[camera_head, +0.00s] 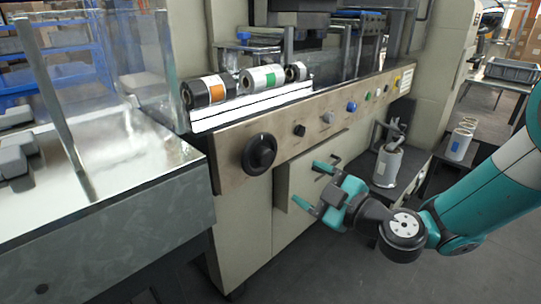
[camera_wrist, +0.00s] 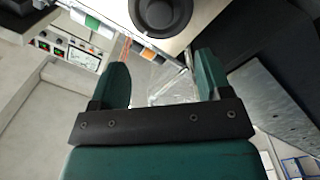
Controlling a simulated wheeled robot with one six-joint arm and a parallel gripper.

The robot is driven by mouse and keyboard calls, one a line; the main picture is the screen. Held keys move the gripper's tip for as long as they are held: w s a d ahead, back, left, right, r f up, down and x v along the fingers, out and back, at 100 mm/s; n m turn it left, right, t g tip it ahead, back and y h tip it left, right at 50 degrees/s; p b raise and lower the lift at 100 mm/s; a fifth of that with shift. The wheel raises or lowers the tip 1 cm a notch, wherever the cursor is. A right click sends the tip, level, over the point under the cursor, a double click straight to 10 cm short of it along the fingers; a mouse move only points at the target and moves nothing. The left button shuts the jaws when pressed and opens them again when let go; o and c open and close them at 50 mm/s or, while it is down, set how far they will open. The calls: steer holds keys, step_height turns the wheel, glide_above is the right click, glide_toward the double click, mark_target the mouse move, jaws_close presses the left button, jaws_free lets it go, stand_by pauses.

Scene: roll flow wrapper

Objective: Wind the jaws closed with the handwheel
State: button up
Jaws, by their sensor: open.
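The handwheel (camera_head: 259,153) is a black round wheel with a central hub on the metal front panel of the machine. In the wrist view the handwheel (camera_wrist: 160,14) shows at the top edge, partly cut off, just beyond and between my finger ends. My gripper (camera_head: 314,187) is open and empty, to the right of and a little below the handwheel, apart from it. Both green fingers of my gripper (camera_wrist: 161,72) show spread in the wrist view, with nothing between them. I cannot clearly make out the machine's jaws in either view.
Several small knobs and buttons run along the front panel (camera_head: 298,130) right of the handwheel. A metal housing (camera_head: 165,205) juts forward at left.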

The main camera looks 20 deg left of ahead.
mark_target(268, 159)
steer(key=p+x, duration=0.1)
steer(key=x, duration=1.1)
steer(key=shift+w+a+p, duration=0.1)
steer(key=shift+a+p, duration=0.1)
steer(key=shift+p, duration=0.2)
steer(key=shift+c, duration=0.2)
steer(key=c, duration=0.9)
